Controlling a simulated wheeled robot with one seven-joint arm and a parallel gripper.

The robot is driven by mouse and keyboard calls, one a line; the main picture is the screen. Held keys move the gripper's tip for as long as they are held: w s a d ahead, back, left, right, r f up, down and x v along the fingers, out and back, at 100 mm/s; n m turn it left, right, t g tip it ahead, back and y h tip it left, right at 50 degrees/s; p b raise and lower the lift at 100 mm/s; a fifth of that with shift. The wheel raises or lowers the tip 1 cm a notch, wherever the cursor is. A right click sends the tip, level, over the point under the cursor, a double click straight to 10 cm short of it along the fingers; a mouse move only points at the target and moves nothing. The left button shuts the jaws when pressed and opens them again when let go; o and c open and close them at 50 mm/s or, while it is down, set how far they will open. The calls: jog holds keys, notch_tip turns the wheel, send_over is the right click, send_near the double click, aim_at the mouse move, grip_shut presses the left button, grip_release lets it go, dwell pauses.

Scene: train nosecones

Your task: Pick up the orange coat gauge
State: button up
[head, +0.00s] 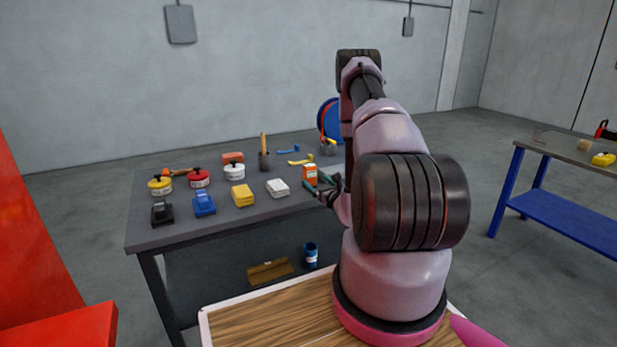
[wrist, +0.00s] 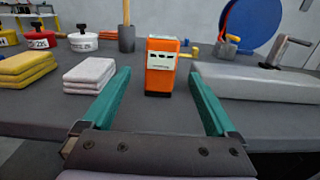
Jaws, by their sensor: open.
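The orange coat gauge (wrist: 161,70) stands upright on the grey table (wrist: 140,122), with a pale panel on its front and a dark base. In the head view the gauge (head: 310,174) is near the table's right end, just beyond my gripper. My gripper (wrist: 158,88) is open, its two teal fingers pointing at the gauge, one to each side of it in the picture. The fingers hold nothing. In the head view my gripper (head: 324,188) is partly hidden by my arm.
White pads (wrist: 90,74) and yellow pads (wrist: 27,68) lie left of the gauge. A pencil cup (wrist: 126,38) stands behind it to the left. A grey block-like object (wrist: 250,82) lies close on the right. Lidded pots (head: 198,177) and blue and black tools stand farther left.

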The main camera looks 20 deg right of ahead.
jog(key=w, duration=0.9)
jog(key=shift+w+r, duration=0.15)
jog(key=shift+r, duration=0.05)
jog(key=shift+a, duration=0.1)
grip_shut()
